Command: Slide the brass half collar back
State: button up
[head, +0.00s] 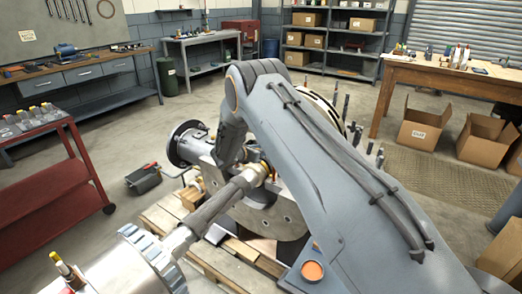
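A brass-coloured ring-like part (266,172), which looks like the half collar, shows at the middle of the picture. It sits at the end of a grey shaft (216,205), against a grey metal casing (282,212). My arm comes in from the lower right, bends at the top and reaches down just left of and above the brass part. My gripper's fingers cannot be made out among the dark parts there. Whether they touch the brass part cannot be told. My upper arm hides the right side of the casing.
The casing stands on a wooden pallet (159,219). A large ribbed cylinder (126,268) fills the lower left. A flanged pipe (187,143) and upright studs (357,134) stand around the casing. A red cart (50,190) is at left; open cardboard boxes (423,126) are at right.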

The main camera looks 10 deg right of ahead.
grip_shut()
jog(key=shift+a, duration=0.15)
jog(key=shift+s+a+b, duration=0.35)
jog(key=shift+s+a, duration=0.2)
grip_release()
jog(key=b+v, duration=0.1)
jog(key=v, duration=0.6)
jog(key=shift+s+a+r, duration=0.2)
jog(key=shift+s, duration=0.05)
